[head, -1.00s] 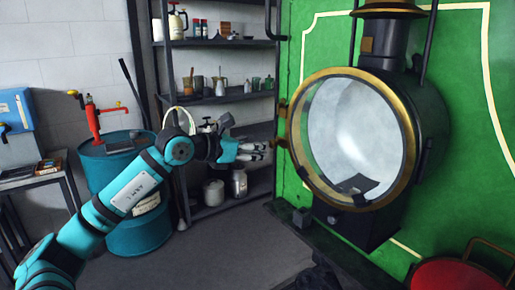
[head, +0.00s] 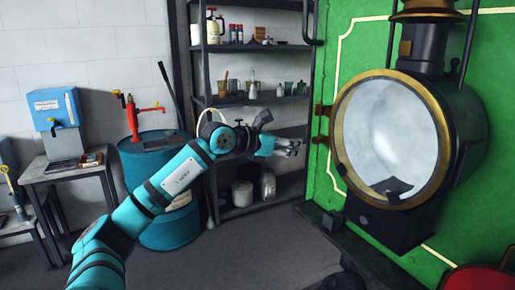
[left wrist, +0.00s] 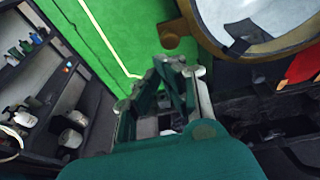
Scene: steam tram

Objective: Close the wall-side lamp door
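The lamp is a large black drum on the green tram wall. The ring looks close against the drum; any gap is hard to tell. In the left wrist view, part of the brass ring (left wrist: 205,38) shows at the upper right. My left gripper (head: 297,148) is left of the door and apart from it, with nothing held. In the left wrist view its fingertips (left wrist: 163,66) come together. My right gripper is out of view.
A dark shelf rack (head: 262,100) with jars and cans stands behind my left gripper. A teal drum (head: 150,225) with a red pump stands to its left. A small table (head: 75,178) holds a blue box. Grey floor is free between drum and tram.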

